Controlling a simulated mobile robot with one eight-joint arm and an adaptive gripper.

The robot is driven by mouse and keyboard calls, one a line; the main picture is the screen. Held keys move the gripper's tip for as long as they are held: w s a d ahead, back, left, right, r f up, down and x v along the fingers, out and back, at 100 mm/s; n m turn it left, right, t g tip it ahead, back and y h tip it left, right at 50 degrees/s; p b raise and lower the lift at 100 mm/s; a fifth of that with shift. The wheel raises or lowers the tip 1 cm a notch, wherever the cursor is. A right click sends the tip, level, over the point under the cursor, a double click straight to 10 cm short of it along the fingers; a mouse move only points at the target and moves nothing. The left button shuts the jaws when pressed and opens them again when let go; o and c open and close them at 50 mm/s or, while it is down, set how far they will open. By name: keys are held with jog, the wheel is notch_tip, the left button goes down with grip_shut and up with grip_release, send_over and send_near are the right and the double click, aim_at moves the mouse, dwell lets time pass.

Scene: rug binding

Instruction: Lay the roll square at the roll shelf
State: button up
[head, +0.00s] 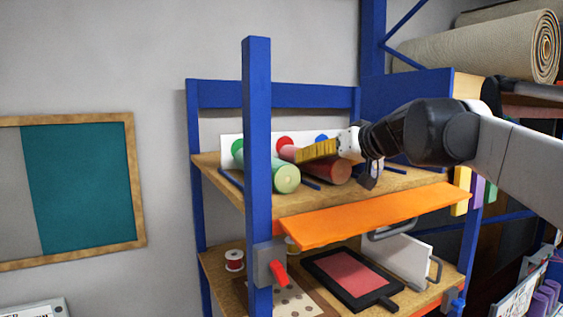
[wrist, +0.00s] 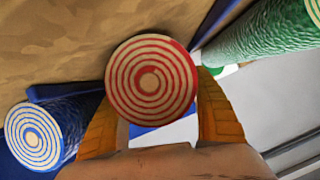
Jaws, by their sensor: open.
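The roll shelf (head: 345,200) is a wooden board in a blue frame. On it lie a green roll (head: 285,178) and a red roll (head: 335,172). My gripper (head: 305,152), with yellow fingers, is over the red roll in the head view and hides part of it. In the wrist view my gripper (wrist: 158,83) is open, one finger on each side of the red roll's ringed end (wrist: 150,80); contact cannot be told. A blue roll (wrist: 40,135) is at the left there, and the green roll (wrist: 265,35) at the upper right.
A blue post (head: 257,120) stands in front of the shelf. An orange board (head: 370,217) juts out at its front edge. Green (head: 238,147), red (head: 284,142) and blue (head: 321,138) dots mark the back panel. A red clamp lever (head: 279,272) sits low on the post.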

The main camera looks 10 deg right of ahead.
jog(key=b+v, duration=0.1)
jog(key=v, duration=1.1)
jog(key=shift+f, duration=0.1)
